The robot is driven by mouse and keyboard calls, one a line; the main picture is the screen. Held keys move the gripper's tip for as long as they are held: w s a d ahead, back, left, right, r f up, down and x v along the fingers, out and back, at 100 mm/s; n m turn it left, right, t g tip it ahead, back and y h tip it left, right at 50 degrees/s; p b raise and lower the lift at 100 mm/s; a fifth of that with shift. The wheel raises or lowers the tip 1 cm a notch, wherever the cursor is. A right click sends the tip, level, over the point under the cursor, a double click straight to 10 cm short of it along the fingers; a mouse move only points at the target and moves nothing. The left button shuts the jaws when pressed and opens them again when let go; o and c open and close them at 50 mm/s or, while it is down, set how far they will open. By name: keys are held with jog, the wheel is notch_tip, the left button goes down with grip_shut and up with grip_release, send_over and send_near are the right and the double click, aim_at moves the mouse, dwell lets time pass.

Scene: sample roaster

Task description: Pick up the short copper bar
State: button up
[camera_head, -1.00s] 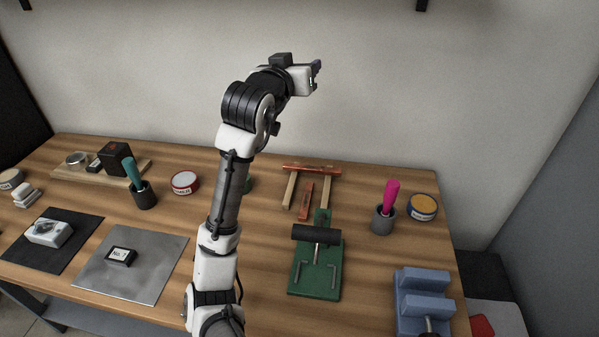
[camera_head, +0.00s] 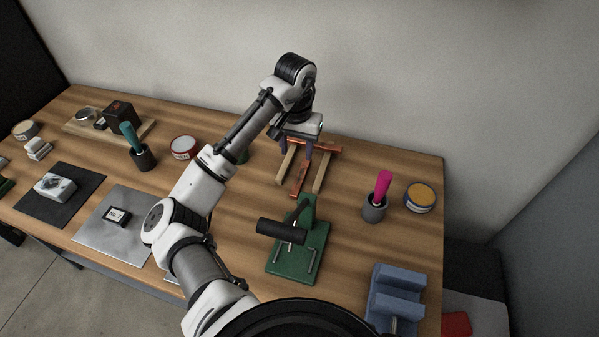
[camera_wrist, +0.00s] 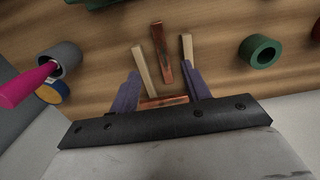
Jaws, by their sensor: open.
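The short copper bar (camera_head: 300,180) lies on the wooden table between two pale wood strips (camera_head: 323,172). It also shows in the wrist view (camera_wrist: 161,48), between the strips. A longer copper bar (camera_head: 329,148) lies crosswise at the strips' far ends; part of it shows between my fingers in the wrist view (camera_wrist: 163,102). My gripper (camera_head: 297,152) is open and empty, pointing down above the far end of the bars. In the wrist view my two purple fingers (camera_wrist: 161,72) stand apart, and the short bar's near end appears between their tips. The height gap is unclear.
A green press with a black roller (camera_head: 282,231) stands in front of the bars. A grey cup with a pink-handled tool (camera_head: 374,207), a yellow-topped tin (camera_head: 420,197) and a blue block (camera_head: 397,292) are to the right. A red-labelled tin (camera_head: 183,147) is left.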

send_over(297, 184)
jog(key=f, duration=0.8)
jog(key=shift+s+f+b, duration=0.2)
jog(key=shift+s+b, duration=0.1)
jog(key=shift+b, duration=0.05)
jog(key=shift+w+f+p, duration=0.15)
jog(key=shift+f+p, duration=0.25)
jog(key=shift+f, duration=0.95)
jog(key=shift+w+f+p, duration=0.1)
jog(key=shift+f+p, duration=0.25)
jog(key=shift+f, duration=0.95)
jog(key=shift+r, duration=0.1)
grip_shut()
